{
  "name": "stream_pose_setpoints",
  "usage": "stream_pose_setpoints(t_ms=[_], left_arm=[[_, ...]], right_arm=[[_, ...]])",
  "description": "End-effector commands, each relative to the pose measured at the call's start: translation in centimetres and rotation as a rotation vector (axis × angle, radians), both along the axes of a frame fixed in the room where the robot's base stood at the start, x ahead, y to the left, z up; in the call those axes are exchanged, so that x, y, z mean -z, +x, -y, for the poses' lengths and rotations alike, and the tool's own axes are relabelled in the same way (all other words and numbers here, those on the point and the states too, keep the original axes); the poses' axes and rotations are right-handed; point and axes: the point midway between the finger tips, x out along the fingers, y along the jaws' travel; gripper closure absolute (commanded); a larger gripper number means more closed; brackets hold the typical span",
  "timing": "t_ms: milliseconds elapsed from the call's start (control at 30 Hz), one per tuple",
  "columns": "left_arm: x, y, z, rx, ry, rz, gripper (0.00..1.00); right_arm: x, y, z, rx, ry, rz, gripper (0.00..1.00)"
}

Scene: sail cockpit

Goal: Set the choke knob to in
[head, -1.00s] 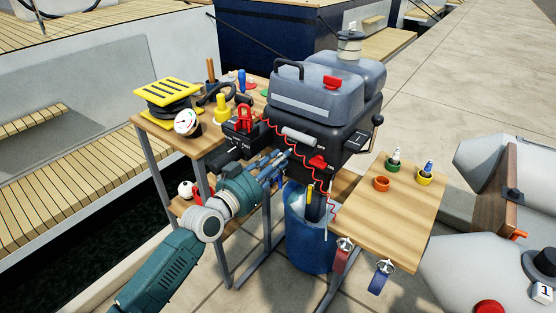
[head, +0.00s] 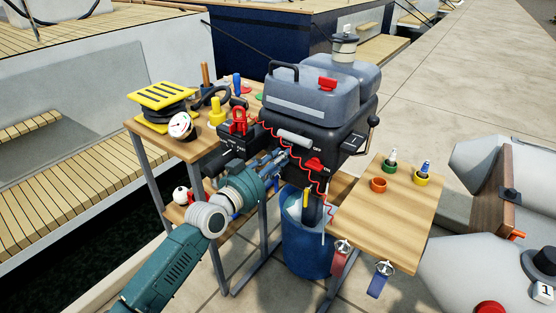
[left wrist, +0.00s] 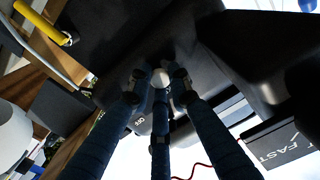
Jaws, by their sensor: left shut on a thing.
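The outboard engine (head: 325,95), grey and black, stands at the middle of the head view. My left gripper (head: 280,158) reaches its front face from the lower left. In the left wrist view my left gripper's fingers (left wrist: 160,85) are closed around a small pale round knob (left wrist: 161,77), which I take to be the choke knob. Only its rounded end shows between the fingertips. In the head view the fingers hide the knob, so I cannot tell how far in or out it stands. My right gripper is not in view.
A red coiled cord (head: 319,181) hangs near the fingers. A red knob (head: 314,164) sits just right of them. A blue bin (head: 304,248) stands below the engine. The wooden table (head: 404,221) on the right holds coloured cups. A pressure gauge (head: 181,125) stands left.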

Motion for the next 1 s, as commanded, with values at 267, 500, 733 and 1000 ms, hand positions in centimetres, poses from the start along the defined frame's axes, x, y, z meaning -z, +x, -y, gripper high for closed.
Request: stream_pose_setpoints(t_ms=[267,500,733,1000], left_arm=[[-0.4,0.1,0.0,-0.002,-0.004,0.007,0.61],[-0.2,-0.4,-0.3,-0.001,-0.002,0.004,0.61],[-0.1,-3.6,-2.8,-0.001,0.000,0.004,0.61],[-0.1,-7.9,-5.8,-0.001,0.000,0.004,0.61]], right_arm=[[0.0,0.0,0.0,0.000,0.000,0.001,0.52],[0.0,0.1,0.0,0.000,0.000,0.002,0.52],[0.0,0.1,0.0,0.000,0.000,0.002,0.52],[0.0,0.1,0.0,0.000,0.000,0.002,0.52]])
